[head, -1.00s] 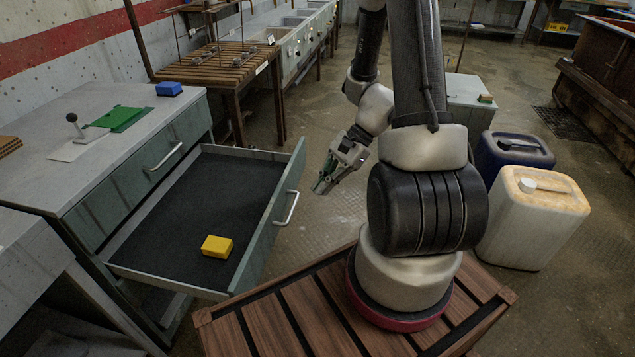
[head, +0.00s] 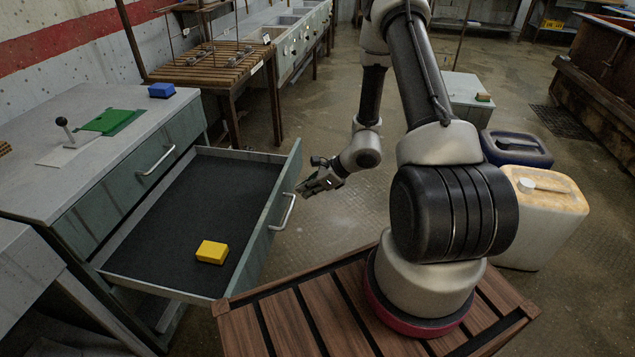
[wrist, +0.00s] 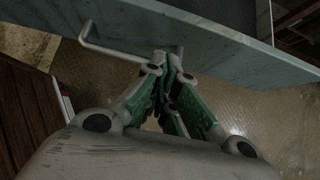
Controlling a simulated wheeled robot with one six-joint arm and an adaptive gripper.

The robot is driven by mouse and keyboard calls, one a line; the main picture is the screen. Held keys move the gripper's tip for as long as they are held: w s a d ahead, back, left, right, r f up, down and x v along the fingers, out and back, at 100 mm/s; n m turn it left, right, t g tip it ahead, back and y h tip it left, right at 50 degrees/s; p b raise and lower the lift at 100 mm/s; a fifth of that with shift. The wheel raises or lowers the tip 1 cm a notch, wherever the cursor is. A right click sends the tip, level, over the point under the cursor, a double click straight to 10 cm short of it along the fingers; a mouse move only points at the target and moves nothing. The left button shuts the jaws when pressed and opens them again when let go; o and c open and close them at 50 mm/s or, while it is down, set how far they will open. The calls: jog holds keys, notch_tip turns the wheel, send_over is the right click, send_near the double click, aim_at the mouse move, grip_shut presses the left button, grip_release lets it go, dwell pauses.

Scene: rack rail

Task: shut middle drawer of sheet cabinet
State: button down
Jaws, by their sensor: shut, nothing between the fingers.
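The sheet cabinet (head: 60,160) is grey-green with a pale top. Its middle drawer (head: 262,235) is pulled well out, with a dark lining and a yellow block (head: 211,252) lying inside. A bar handle (head: 284,211) is on the drawer front. My gripper (head: 303,189) is beside the outer side of that front, near the far end of the handle. In the wrist view the closed fingers (wrist: 172,65) point toward the drawer front (wrist: 215,35), and their tips are close to one end of the handle (wrist: 105,52). I cannot tell whether they touch it.
The closed drawer above has its own handle (head: 156,160). A blue block (head: 161,90), a green sheet (head: 110,120) and a black-knobbed lever (head: 63,124) are on the cabinet top. Jerrycans (head: 540,215) stand right of my arm. The floor beyond my gripper is clear.

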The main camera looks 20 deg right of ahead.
jog(key=shift+w+a+f, duration=0.25)
jog(key=shift+w+a, duration=0.5)
jog(key=shift+a, duration=0.3)
jog(key=shift+w+a+f, duration=0.25)
jog(key=shift+w+a, duration=0.5)
jog(key=shift+a, duration=0.25)
